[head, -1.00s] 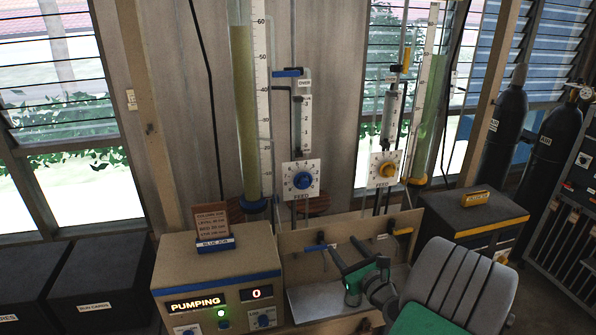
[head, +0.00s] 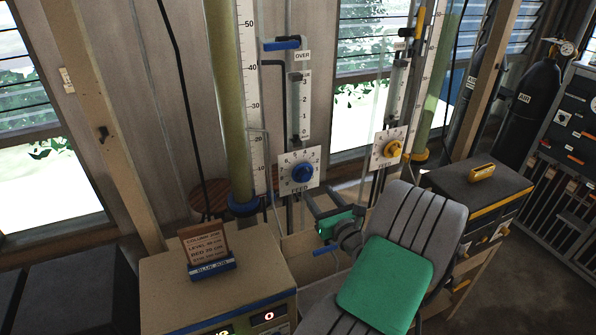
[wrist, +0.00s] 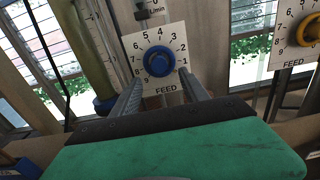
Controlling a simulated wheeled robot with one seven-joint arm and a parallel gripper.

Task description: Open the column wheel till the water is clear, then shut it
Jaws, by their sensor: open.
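The blue column wheel (head: 302,173) sits on a white numbered FEED plate (head: 301,157). It also shows in the wrist view (wrist: 159,60), straight ahead. My gripper (head: 318,194) is open and empty, pointing at this wheel from below and in front. In the wrist view its fingertips (wrist: 160,82) reach toward the wheel's left and right sides; I cannot tell whether they touch it. The tall column (head: 232,100) left of the plate holds murky yellow-green water. A white scale (head: 250,90) runs beside it.
A second FEED plate with a yellow wheel (head: 392,148) and a greener column stand to the right. A sign on a blue BLUE JOB base (head: 212,267) stands on the beige control box (head: 165,300). A dark case (head: 470,190) and gas cylinders (head: 530,105) are at right.

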